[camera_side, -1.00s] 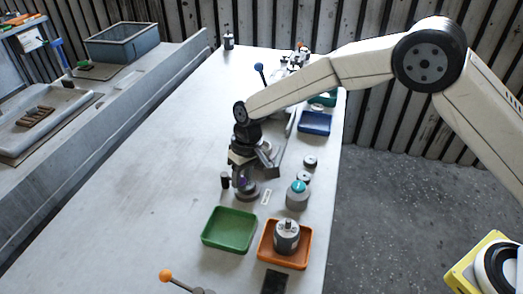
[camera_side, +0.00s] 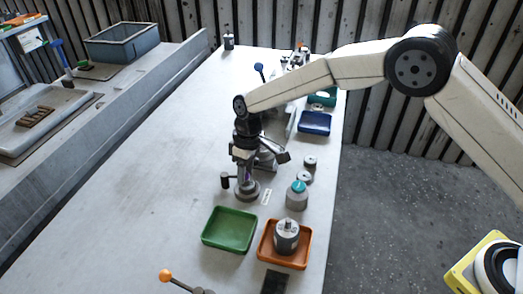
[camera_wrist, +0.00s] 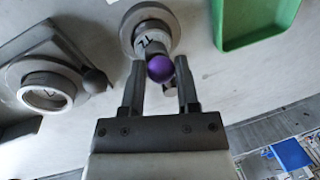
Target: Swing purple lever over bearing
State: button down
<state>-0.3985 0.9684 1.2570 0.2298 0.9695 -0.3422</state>
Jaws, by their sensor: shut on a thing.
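The purple lever shows in the wrist view as a purple ball knob (camera_wrist: 160,68) between the two fingers of my gripper (camera_wrist: 160,74). My gripper is shut on this knob. The lever's grey shaft runs from the knob to a round grey base (camera_wrist: 139,24) on the table. In the side view my gripper (camera_side: 244,172) points down over this base (camera_side: 247,191), with only a sliver of purple showing. A grey ring in a housing (camera_wrist: 45,96), possibly the bearing, lies to the left in the wrist view, apart from the knob. A dark ball-ended arm reaches beside it.
A green tray (camera_side: 230,250) and an orange tray (camera_side: 299,265) holding a grey cylinder (camera_side: 287,238) stand in front. The table's left side is clear.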

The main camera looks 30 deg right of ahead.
jog(key=shift+c, duration=1.9)
grip_release()
jog(key=shift+r, duration=0.1)
notch_tip(320, 180, up, 8)
jog(key=d, duration=0.1)
jog(key=shift+w+f, duration=0.25)
jog(key=shift+w, duration=0.2)
jog(key=shift+d, duration=0.1)
jog(key=shift+d, duration=0.1)
jog(key=s+d+r+m+t+h, duration=0.1)
jog(key=s+d+m, duration=0.1)
jog(key=s+d, duration=0.45)
jog(key=s+d+r+m+t, duration=0.1)
jog(key=s+d+m, duration=0.15)
jog(key=d, duration=0.65)
jog(key=s+d+f+m+t, duration=0.1)
jog(key=s+d, duration=0.3)
jog(key=s, duration=0.3)
jog(key=s+d+f+m, duration=0.1)
jog(key=s+d, duration=0.3)
jog(key=s, duration=0.3)
jog(key=shift+t+h, duration=0.4)
